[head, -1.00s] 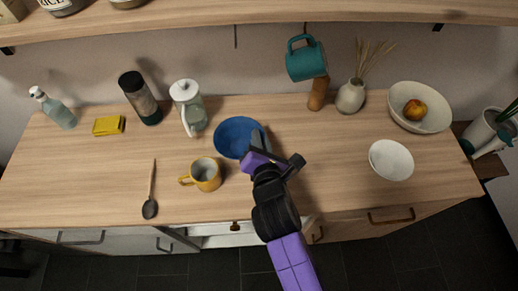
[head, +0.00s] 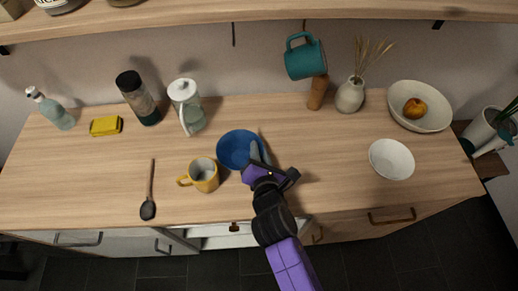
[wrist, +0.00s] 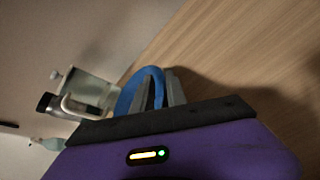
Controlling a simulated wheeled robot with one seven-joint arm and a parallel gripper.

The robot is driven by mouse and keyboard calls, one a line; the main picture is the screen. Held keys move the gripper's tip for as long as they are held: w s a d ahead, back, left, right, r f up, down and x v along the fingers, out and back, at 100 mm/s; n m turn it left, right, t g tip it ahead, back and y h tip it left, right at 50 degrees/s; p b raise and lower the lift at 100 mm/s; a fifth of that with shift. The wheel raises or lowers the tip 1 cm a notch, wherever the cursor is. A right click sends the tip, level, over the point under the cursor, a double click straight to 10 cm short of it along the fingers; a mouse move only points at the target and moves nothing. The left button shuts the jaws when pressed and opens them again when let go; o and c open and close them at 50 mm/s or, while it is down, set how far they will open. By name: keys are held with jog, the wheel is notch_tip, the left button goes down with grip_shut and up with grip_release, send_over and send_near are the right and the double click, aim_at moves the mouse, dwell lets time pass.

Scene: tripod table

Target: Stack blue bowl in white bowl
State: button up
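The blue bowl (head: 234,149) is on the wooden counter near its middle. My gripper (head: 257,156) is at the bowl's right rim, with its fingers close together on the rim. In the wrist view the blue bowl (wrist: 137,87) shows as a curved rim against the gripper fingers (wrist: 166,92). I cannot tell whether the bowl is lifted slightly. The small white bowl (head: 391,159) stands empty and upright at the right of the counter, apart from my gripper.
A yellow mug (head: 204,176) stands close at the blue bowl's lower left. A larger pale bowl (head: 437,119) with a fruit is behind the white bowl. A vase (head: 350,96) and a pepper mill (head: 317,93) stand at the back. The counter between the two bowls is clear.

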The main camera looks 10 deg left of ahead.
jog(key=shift+o, duration=1.2)
jog(key=shift+r, duration=0.15)
jog(key=v, duration=1.2)
